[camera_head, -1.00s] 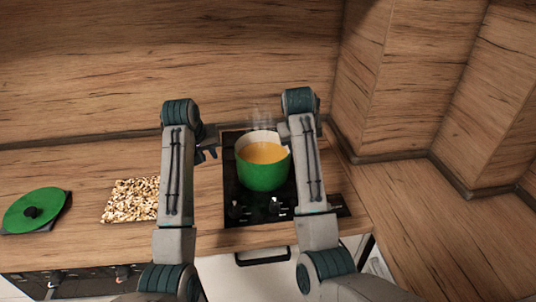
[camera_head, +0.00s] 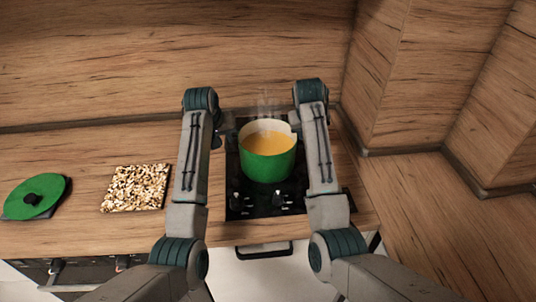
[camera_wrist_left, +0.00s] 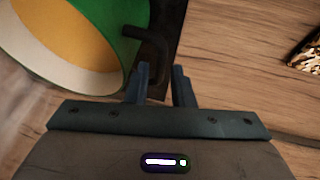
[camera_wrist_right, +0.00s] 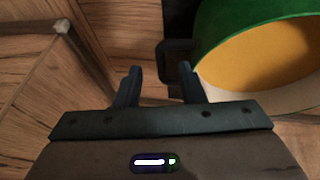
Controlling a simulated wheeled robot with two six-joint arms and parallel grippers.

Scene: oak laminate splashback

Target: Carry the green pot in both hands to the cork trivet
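The green pot (camera_head: 268,167), full of orange-yellow soup and steaming, stands on the black hob. The cork trivet (camera_head: 136,188), a speckled square, lies on the counter to the left. My left gripper (camera_wrist_left: 160,85) is open; the pot's dark handle (camera_wrist_left: 150,44) is just beyond its fingertips, nearer one finger. My right gripper (camera_wrist_right: 160,82) is open too, with the other handle (camera_wrist_right: 174,58) just beyond its fingertips, near the finger on the pot's side. Neither gripper holds anything. In the head view my right fingers are hidden by the arm.
A green lid (camera_head: 35,196) with a black knob lies on a dark base at far left. The hob (camera_head: 262,204) has knobs at its front. A wooden wall (camera_head: 400,75) rises close on the right. The counter between trivet and hob is clear.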

